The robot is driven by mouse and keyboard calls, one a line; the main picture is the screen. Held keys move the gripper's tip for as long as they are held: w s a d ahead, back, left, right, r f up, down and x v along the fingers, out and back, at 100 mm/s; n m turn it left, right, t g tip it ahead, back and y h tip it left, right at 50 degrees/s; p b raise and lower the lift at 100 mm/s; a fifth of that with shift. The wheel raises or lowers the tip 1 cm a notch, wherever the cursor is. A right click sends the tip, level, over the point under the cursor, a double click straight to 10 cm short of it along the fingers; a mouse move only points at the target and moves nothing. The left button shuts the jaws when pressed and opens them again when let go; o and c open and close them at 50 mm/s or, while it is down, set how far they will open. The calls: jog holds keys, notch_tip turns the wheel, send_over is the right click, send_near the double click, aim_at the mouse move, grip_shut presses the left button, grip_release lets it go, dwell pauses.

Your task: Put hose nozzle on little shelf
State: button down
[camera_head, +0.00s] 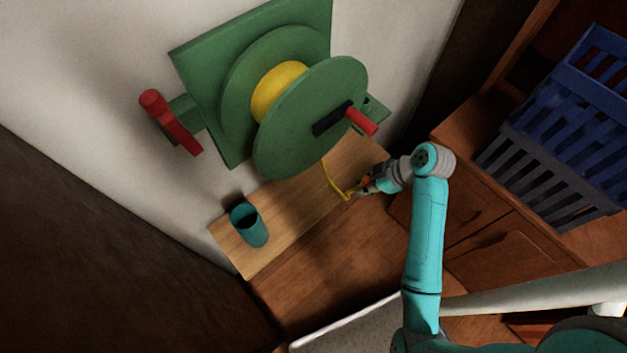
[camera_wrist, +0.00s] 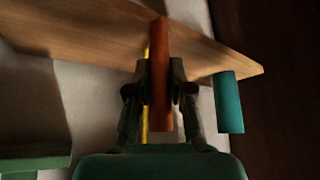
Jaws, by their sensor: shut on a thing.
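The hose nozzle is an orange stick-like piece in the wrist view (camera_wrist: 159,75), and a small orange bit of it shows in the head view (camera_head: 366,180). My gripper (camera_head: 364,188) is shut on it, with one finger on each side in the wrist view (camera_wrist: 159,92). A yellow hose (camera_head: 333,182) runs from the reel to the nozzle. The little shelf (camera_head: 290,218) is a light wooden board on the wall; it spans the top of the wrist view (camera_wrist: 85,32). The nozzle overlaps the shelf in the picture; I cannot tell if they touch.
A teal cup (camera_head: 249,226) stands at the shelf's left end. The green hose reel (camera_head: 310,120) with red handles is above the shelf. Blue and grey baskets (camera_head: 555,165) sit on the cabinet at right. The shelf's middle is clear.

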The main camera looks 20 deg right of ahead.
jog(key=shift+w+a+f, duration=0.6)
jog(key=shift+w+a, duration=0.75)
jog(key=shift+a, duration=0.35)
jog(key=shift+w+a+f, duration=0.6)
jog(key=shift+w+a, duration=0.75)
jog(key=shift+a, duration=0.35)
jog(key=shift+w+a+f, duration=0.6)
jog(key=shift+w+a, duration=0.75)
jog(key=shift+a, duration=0.35)
jog(key=shift+f, duration=0.1)
jog(key=c, duration=1.1)
grip_release()
jog(key=shift+o, duration=0.2)
jog(key=v, duration=1.2)
